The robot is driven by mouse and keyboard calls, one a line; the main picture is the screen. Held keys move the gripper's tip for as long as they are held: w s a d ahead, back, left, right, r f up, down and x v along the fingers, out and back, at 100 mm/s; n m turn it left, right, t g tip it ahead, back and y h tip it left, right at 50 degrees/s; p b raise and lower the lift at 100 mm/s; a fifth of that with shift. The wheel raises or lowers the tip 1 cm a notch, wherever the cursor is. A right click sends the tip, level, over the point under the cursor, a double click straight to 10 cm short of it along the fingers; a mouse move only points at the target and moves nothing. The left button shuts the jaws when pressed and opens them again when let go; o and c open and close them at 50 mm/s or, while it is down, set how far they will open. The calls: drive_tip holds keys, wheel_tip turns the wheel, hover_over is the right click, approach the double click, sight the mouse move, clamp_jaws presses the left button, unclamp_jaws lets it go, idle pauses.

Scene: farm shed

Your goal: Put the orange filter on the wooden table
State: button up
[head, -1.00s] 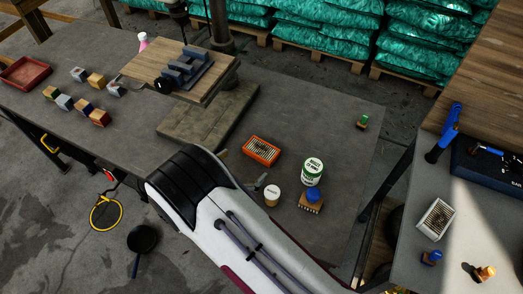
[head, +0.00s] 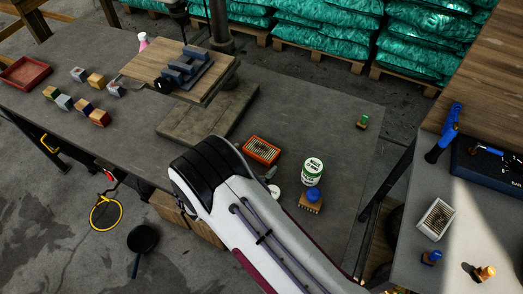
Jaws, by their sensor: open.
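The orange filter (head: 262,150), an orange frame with a pale pleated face, lies flat on the grey bench just past my arm. A wooden plank tabletop (head: 490,62) at the upper right looks like the wooden table. My gripper (head: 269,174) is mostly hidden behind my arm. Only a small grey part shows, just below the filter in the picture and apart from it. The gripper is open, and I see nothing held in it.
A white-and-green can (head: 312,171), a blue-topped brush (head: 311,201) and a partly hidden white-lidded jar (head: 273,191) stand near the filter. A white-framed filter (head: 436,219) lies on the grey right-hand table. The bench right of the can is mostly clear.

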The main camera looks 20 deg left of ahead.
idle(0.4)
drive_tip(key=c, duration=1.3)
drive_tip(key=shift+r, duration=0.2)
drive_tip(key=shift+r, duration=4.8)
drive_tip(key=w+d+r+m+g+h, duration=0.1)
drive_tip(key=d+m+h, duration=0.1)
drive_tip(key=d, duration=1.2)
drive_tip(key=w+d+r+m+g+h, duration=0.2)
drive_tip(key=d+m+h, duration=0.1)
drive_tip(key=d, duration=1.2)
drive_tip(key=w+d+r+m+g+h, duration=0.1)
drive_tip(key=d+r+m+g+h, duration=0.1)
drive_tip(key=d, duration=1.2)
drive_tip(key=shift+w+d+r+m+h, duration=0.25)
drive_tip(key=shift+d+m+h, duration=0.1)
drive_tip(key=shift+m+h, duration=0.3)
